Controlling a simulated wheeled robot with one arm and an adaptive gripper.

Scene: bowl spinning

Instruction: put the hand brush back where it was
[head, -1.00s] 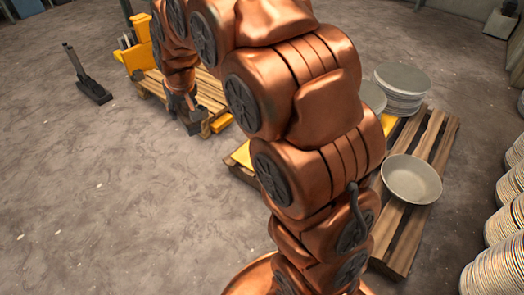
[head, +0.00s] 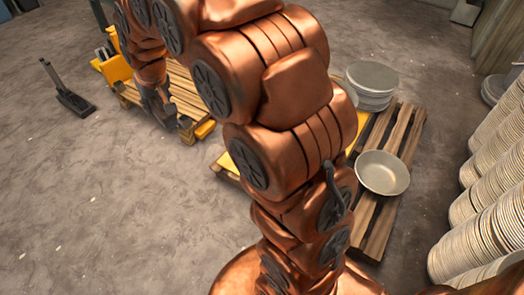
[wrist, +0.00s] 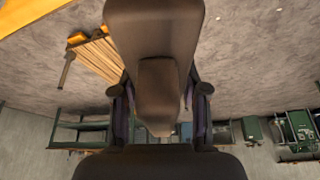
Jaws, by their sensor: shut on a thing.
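My gripper (head: 160,100) is at the far end of my arm, upper left in the head view, in front of the left pallet's near side. In the wrist view my gripper (wrist: 160,108) has its fingers on either side of a long brown-grey block, which I take to be the hand brush (wrist: 155,40). It fills the upper middle of that view, with a narrower part between the fingers. In the head view the brush is too small and too mixed with the gripper to make out clearly.
A wooden pallet (head: 188,92) with a yellow jack stands beside my gripper. A black upright-handled thing (head: 72,100) is on the floor at left. On the right pallet (head: 380,225) are a bowl (head: 383,172) and stacked plates (head: 372,80). Tall bowl stacks (head: 475,225) stand far right.

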